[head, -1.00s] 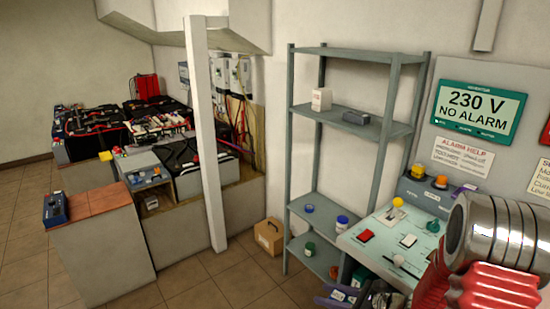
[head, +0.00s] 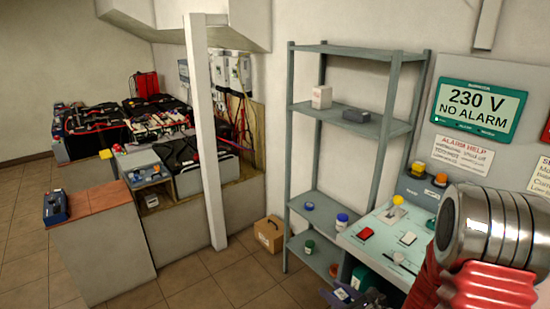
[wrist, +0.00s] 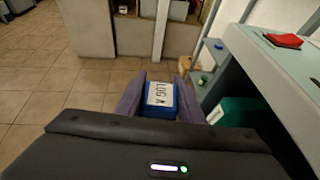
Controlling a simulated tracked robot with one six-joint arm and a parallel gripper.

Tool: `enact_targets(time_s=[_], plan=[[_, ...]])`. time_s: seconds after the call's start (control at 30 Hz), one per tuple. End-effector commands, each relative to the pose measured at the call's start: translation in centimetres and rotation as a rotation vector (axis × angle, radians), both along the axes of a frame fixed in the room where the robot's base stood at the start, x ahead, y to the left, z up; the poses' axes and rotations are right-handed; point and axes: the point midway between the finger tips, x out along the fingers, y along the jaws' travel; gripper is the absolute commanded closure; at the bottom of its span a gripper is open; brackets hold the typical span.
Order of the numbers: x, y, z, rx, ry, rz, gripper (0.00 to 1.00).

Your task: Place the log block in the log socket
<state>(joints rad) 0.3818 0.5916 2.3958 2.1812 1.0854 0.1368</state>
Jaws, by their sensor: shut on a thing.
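The log block (wrist: 160,97) is blue with a white label that reads "LOG A". In the wrist view it sits between the two purple-grey fingers of my gripper (wrist: 160,98), which is shut on it. In the head view my gripper (head: 345,297) shows only in part at the bottom edge, in front of the shelf and the panel desk, and the block is hard to make out there. I cannot pick out the log socket for certain in either view.
A grey shelf rack (head: 352,123) stands behind. A cardboard box (head: 269,235) is on the floor. A white post (head: 205,135) and battery bench stand left. Open floor lies left.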

Motion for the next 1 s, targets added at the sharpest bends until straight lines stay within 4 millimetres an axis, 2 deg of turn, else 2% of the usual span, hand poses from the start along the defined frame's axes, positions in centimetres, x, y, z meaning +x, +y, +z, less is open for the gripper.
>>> enact_targets(time_s=[0.27, 0.67, 0.87, 1.0], plan=[[-0.7, 1.7, 0.4, 0.0, -0.001, -0.022, 0.89], [-0.6, 1.8, 0.7, -0.002, -0.002, -0.024, 0.89], [0.1, 1.7, 2.7, -0.013, -0.004, -0.05, 0.89], [0.9, 1.7, 5.2, -0.02, -0.004, -0.086, 0.89]])
